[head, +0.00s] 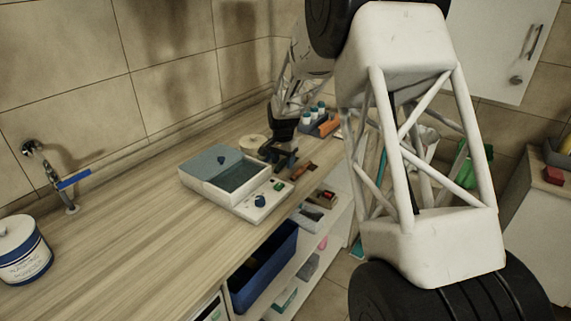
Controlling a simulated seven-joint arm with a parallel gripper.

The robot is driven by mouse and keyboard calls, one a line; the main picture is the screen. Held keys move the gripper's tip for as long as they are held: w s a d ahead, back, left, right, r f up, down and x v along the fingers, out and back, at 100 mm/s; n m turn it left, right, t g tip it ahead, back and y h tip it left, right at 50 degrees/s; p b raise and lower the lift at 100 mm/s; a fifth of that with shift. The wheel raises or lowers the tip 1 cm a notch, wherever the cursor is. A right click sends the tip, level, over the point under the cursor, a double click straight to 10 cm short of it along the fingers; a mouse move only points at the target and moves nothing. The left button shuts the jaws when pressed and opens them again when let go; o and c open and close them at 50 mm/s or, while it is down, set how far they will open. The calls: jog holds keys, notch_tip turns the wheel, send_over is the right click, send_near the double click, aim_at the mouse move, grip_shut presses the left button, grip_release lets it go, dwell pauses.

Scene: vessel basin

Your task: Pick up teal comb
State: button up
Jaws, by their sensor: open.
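I cannot make out a teal comb for certain in the head view. A small teal item (286,298) lies on the low shelf under the counter, too small to identify. My gripper (284,162) is black and open, and hangs low over the far part of the counter. It is just behind the white device, near its back right corner. I see nothing held between its fingers. Parts of the counter behind the gripper and behind my arm are hidden.
A white device with a bluish lid and knobs (262,201) stands on the wooden counter (130,215). Behind it are a beige roll (251,144), a small reddish-brown item (304,170) and an orange block (330,127). A blue bin (262,268) sits under the counter. The left counter is mostly clear.

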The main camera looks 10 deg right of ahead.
aim_at(283, 162)
dwell(0.3)
grip_shut()
jog(key=shift+r, duration=0.1)
notch_tip(283, 162, up, 10)
dwell(0.8)
dwell(0.5)
